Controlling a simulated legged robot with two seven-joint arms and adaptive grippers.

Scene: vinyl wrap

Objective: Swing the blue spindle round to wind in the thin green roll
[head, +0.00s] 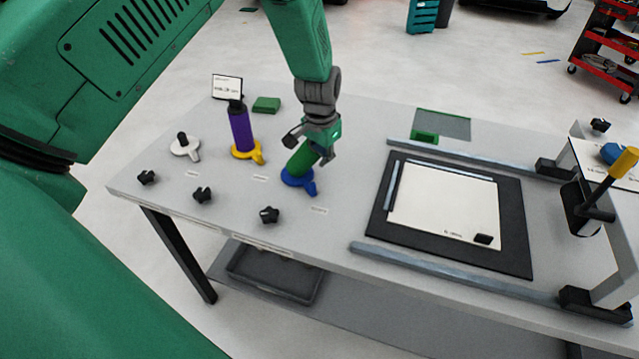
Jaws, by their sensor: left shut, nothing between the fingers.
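The thin green roll (301,160) stands on the blue spindle (299,180), whose round blue base has a short handle sticking out at the lower right. My left gripper (312,149) points down from above at the upper part of the green roll and hides its top. Its fingers are shut with nothing held between them. I cannot tell whether it touches the roll. My right gripper is not in view.
A purple roll (240,130) on a yellow spindle (247,150) and an empty white spindle (185,147) stand to the left. Black knobs (269,215) line the front edge. A black mat (512,215) with a white sheet (443,205) lies right, between metal rails (450,273).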

